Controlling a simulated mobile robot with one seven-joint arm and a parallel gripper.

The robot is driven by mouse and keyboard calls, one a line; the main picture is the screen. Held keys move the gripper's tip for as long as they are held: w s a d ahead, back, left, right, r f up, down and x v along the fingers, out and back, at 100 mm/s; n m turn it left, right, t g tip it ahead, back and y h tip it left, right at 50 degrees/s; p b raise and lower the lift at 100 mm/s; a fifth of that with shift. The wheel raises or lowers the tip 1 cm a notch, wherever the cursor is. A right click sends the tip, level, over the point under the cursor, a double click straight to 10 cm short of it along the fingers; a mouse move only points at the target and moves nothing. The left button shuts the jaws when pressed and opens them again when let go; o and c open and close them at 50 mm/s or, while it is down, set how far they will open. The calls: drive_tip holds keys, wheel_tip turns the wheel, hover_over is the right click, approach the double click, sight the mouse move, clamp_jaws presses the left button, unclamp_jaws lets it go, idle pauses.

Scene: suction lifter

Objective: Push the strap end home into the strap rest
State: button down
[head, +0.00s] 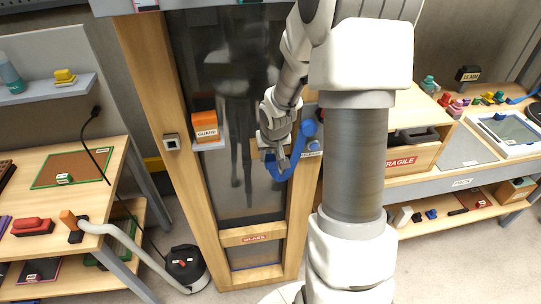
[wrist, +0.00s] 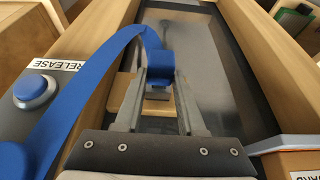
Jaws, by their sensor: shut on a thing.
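A blue strap (head: 298,150) hangs in a loop beside the wooden frame of the glass panel. In the wrist view, the strap (wrist: 98,75) runs from lower left up and over to its blue strap end (wrist: 160,62). My gripper (head: 277,172) is in front of the frame's right part; in the wrist view (wrist: 164,80) its fingers are shut on the strap end. A tan wooden block (wrist: 121,92) shows beyond the left finger, and also in the head view (head: 255,149). I cannot tell whether it is the strap rest, and the fingers hide what lies behind the strap end.
A blue button (wrist: 35,91) labelled RELEASE is left of the strap. An orange GUARD box (head: 204,125) stands on a small shelf left of the glass panel (head: 232,100). A workbench (head: 70,200) stands at left, with a vacuum unit (head: 186,265) on the floor.

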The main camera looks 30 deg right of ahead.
drive_tip(key=shift+w+d, duration=0.1)
drive_tip(key=shift+w, duration=0.3)
drive_tip(key=shift+c, duration=2.1)
unclamp_jaws()
